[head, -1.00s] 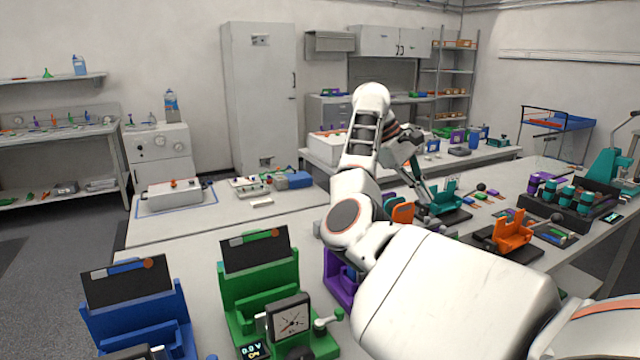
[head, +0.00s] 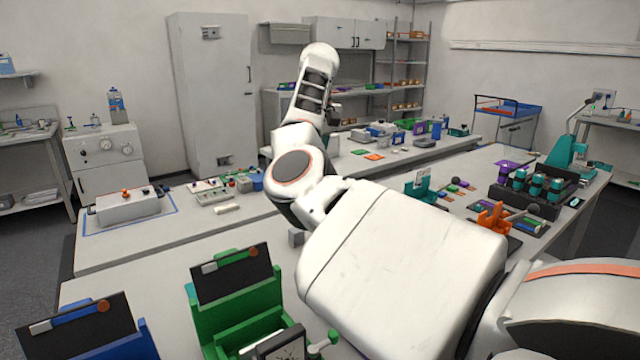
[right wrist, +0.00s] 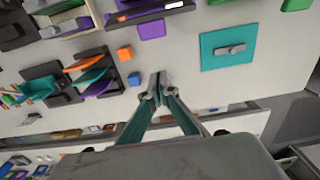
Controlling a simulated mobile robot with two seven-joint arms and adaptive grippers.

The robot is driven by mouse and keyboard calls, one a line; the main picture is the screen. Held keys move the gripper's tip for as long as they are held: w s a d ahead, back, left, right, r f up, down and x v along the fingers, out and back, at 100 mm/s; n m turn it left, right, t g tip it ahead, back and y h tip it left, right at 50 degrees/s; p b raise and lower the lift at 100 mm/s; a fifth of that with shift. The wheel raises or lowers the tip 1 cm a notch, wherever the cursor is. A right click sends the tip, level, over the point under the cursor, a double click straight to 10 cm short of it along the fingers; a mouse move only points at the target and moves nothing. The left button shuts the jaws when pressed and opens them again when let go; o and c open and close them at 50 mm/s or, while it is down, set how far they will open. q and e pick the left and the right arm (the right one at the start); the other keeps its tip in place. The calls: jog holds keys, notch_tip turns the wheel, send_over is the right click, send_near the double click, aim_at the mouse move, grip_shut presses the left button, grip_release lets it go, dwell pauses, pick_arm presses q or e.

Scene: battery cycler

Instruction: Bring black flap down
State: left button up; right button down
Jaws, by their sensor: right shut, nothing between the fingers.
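In the head view, a black flap (head: 231,273) stands raised and tilted back on a green fixture (head: 205,318). Another black flap (head: 75,328) stands raised on a blue fixture (head: 142,343), cut off at the lower left. Both carry coloured marks. My right arm crosses the middle of the head view and hides part of the bench; its gripper cannot be made out there. In the right wrist view my right gripper (right wrist: 159,88) is shut and empty above the pale bench, apart from the objects around it. My left gripper is out of view.
A dial box (head: 280,344) is at the front of the green fixture. An orange holder (head: 494,218) and a black rack (head: 530,194) stand farther right. In the right wrist view, a teal plate (right wrist: 215,60) and an orange block (right wrist: 134,79) lie near the fingers.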

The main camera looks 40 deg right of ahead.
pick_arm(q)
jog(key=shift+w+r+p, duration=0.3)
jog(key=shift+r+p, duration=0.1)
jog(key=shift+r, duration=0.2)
pick_arm(e)
jog(key=s+f, duration=0.3)
jog(key=f, duration=0.4)
jog(key=shift+s+a+f, duration=0.15)
jog(key=shift+s, duration=0.1)
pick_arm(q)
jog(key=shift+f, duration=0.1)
